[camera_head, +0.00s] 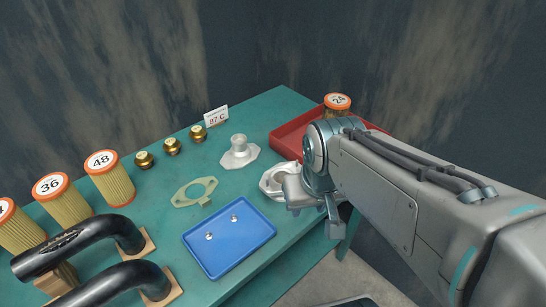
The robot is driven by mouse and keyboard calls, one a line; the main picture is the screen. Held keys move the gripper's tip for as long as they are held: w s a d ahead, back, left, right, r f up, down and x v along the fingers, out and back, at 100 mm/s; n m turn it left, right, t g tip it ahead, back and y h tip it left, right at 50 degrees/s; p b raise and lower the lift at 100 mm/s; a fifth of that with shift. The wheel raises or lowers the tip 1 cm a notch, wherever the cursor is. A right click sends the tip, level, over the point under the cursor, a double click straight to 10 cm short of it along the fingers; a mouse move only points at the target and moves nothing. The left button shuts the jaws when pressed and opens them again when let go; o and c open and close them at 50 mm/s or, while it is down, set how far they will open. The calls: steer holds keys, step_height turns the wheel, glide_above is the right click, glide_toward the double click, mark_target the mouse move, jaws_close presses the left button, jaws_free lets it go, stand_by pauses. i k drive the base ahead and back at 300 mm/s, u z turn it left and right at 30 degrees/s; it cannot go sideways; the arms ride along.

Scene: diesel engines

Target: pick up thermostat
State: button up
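Three small brass parts stand in a row on the teal table near a card reading "87 C" (216,117). They look like thermostats: one at the left (144,160), one in the middle (172,146) and one at the right (198,133). My gripper (315,208) hangs at the end of my arm over the table's right edge, well right of the brass parts. Its fingers are small and partly hidden by my wrist, so I cannot tell whether they are open or shut. I see no brass part at the gripper.
A pale housing (239,153), a flat gasket (194,192) and a blue tray (222,252) with two bolts lie mid-table. A white flanged part (270,182) sits beside my gripper. Filters (110,181) and black hoses (75,244) fill the left. A red tray (288,139) is behind my wrist.

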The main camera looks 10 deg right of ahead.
mark_target(172, 146)
steer(key=u, duration=2.3)
steer(key=k, duration=0.4)
steer(key=z, duration=1.3)
